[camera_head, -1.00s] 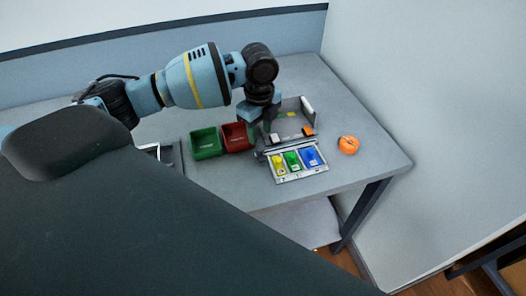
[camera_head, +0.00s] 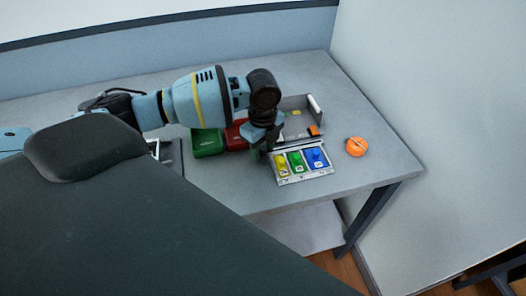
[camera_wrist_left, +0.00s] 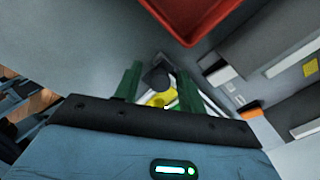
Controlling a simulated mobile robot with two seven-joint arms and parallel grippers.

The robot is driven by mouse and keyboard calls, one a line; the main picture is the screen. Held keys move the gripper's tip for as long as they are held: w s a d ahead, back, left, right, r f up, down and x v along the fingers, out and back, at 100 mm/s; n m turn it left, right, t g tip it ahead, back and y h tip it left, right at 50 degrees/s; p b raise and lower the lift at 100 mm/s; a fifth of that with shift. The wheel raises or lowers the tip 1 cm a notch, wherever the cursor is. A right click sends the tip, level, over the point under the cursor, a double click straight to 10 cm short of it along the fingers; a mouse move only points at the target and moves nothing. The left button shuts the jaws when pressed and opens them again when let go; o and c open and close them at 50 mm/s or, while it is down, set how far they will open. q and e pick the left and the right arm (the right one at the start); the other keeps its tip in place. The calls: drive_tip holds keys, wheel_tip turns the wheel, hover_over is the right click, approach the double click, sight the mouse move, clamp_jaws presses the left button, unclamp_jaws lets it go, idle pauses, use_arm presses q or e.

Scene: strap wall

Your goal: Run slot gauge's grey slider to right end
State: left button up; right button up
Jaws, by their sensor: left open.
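The panel with yellow, green and blue pieces (camera_head: 306,176) lies near the table's front edge in the head view. My left gripper (camera_head: 266,148) points down over its left end and hides part of its rear edge. In the left wrist view my left gripper (camera_wrist_left: 158,70) is open. A dark grey rounded knob (camera_wrist_left: 158,77) shows between its green fingers, with a yellow piece (camera_wrist_left: 160,99) just below it. I cannot tell whether the fingers touch the knob, or for certain that it is the gauge's slider. My right gripper is out of view.
A green bin (camera_head: 207,143) and a red bin (camera_head: 236,133) stand left of the gripper. A grey open tray (camera_head: 296,103) with an orange block (camera_head: 314,131) is behind the panel. An orange round object (camera_head: 356,147) sits to the right. The table's right side is mostly clear.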

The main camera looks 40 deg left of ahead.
use_arm(q)
drive_tip(key=c, duration=0.7)
drive_tip(key=shift+o, duration=0.2)
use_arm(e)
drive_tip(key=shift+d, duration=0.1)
use_arm(q)
drive_tip(key=shift+w+d, duration=0.1)
